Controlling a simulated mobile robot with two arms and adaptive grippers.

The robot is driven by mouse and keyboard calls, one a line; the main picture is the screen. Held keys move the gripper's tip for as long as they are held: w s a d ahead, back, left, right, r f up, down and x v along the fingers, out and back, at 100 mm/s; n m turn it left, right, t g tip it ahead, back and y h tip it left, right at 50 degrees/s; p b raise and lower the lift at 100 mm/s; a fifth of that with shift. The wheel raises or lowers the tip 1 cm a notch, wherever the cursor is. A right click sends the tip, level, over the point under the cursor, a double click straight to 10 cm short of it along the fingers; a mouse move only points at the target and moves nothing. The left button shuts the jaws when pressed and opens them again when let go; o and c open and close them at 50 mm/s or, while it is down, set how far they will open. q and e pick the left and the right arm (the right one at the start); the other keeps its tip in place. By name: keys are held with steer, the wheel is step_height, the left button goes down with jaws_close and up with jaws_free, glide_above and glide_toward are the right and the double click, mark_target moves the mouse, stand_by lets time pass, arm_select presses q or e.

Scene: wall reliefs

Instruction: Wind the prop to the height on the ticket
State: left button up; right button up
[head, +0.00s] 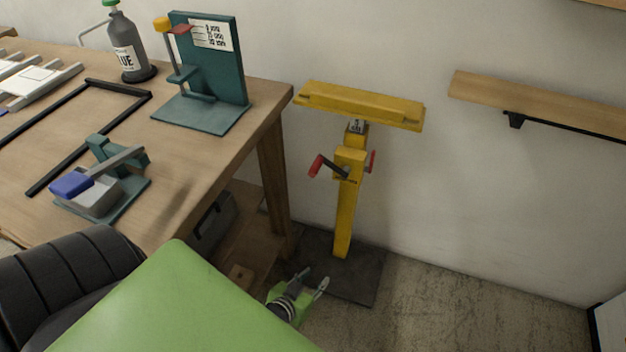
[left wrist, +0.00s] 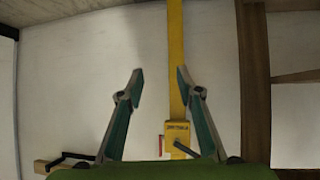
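The yellow prop (head: 345,205) stands upright on a dark base plate (head: 365,280) by the wall, with a flat yellow head (head: 360,103) on top. A crank with a red handle (head: 315,165) sticks out at its left, below the head. The prop also shows in the left wrist view (left wrist: 175,35), behind my fingers. A white card with print (head: 210,35), too small to read surely, is on a teal stand on the bench. My left gripper (head: 310,280) is open and empty, low in front of the prop and below the crank. My right gripper is out of view.
The wooden bench (head: 190,150) fills the left, with a glue bottle (head: 127,45), a black frame (head: 120,92) and a blue-handled tool (head: 95,185). A wooden wall shelf (head: 540,100) is at right. The floor right of the prop is clear.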

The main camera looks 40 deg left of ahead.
arm_select(q)
steer(key=w+a+r+n+t+y+b, duration=0.1)
steer(key=w+a+r+t, duration=0.15)
steer(key=r, duration=0.25)
steer(key=w+a+r+n+t+y+b, duration=0.1)
steer(key=w+a+r+b, duration=0.15)
steer(key=r, duration=0.35)
steer(key=t+y, duration=0.2)
steer(key=t, duration=0.1)
glide_toward(314, 170)
steer(key=x, duration=0.3)
steer(key=f+b+x, duration=0.1)
steer(key=x, duration=0.2)
steer(key=b+x, duration=0.1)
steer(key=x, duration=0.3)
steer(key=shift+w+a+f, duration=0.1)
steer(key=shift+a+f, duration=0.05)
steer(key=shift+f, duration=0.05)
steer(key=shift+w+a, duration=0.15)
steer(key=shift+w, duration=0.35)
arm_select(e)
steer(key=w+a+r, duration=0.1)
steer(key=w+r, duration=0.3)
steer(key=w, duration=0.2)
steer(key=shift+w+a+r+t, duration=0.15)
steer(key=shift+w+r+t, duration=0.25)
arm_select(q)
jaws_close()
